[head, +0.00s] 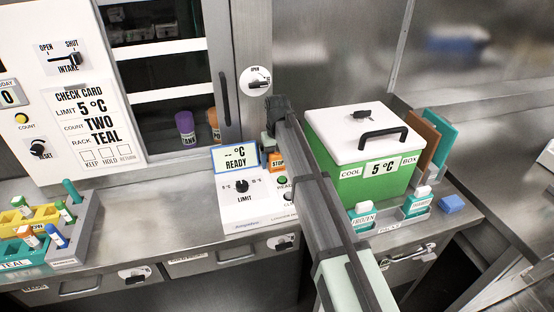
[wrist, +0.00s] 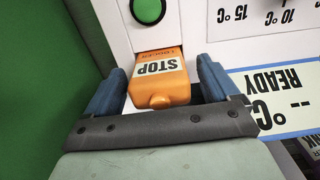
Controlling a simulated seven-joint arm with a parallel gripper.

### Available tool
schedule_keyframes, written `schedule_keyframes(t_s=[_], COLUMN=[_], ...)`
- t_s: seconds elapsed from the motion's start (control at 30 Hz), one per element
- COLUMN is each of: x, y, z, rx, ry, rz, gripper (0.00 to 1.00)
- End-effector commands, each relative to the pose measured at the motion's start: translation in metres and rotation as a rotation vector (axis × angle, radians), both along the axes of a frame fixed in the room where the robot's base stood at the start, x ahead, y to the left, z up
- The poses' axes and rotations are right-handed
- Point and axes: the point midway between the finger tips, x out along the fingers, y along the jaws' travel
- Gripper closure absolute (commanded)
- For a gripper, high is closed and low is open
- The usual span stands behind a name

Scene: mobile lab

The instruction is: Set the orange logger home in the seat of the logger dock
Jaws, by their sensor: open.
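The orange logger (wrist: 160,78), marked STOP, lies between my gripper's fingers in the wrist view. Its far end meets the white face of the logger dock (wrist: 195,28); I cannot tell how fully it is seated. In the head view the logger (head: 277,161) shows as a small orange patch beside the dock's display, partly hidden by my arm. The dock (head: 238,213) is a white console whose display reads "-- °C READY". My gripper (wrist: 162,70) is open, with a blue finger on each side of the logger and visible gaps beside it.
A green button (wrist: 149,10) is just beyond the logger. The green cool box (head: 340,160) stands close on the right. Frozen packs in holders (head: 363,216) stand before it. Racks of colored vials (head: 45,232) are at left. Counter between racks and dock is clear.

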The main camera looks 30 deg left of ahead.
Motion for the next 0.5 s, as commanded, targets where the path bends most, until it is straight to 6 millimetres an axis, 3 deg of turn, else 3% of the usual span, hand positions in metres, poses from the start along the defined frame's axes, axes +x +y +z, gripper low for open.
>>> schedule_keyframes(t_s=[0.23,0.5], x=[0.0,0.001], y=[0.0,0.001], z=[0.019,0.069], rx=[0.001,0.001], ry=[-0.001,-0.001], rz=[0.0,0.0], gripper=[0.12,0.12])
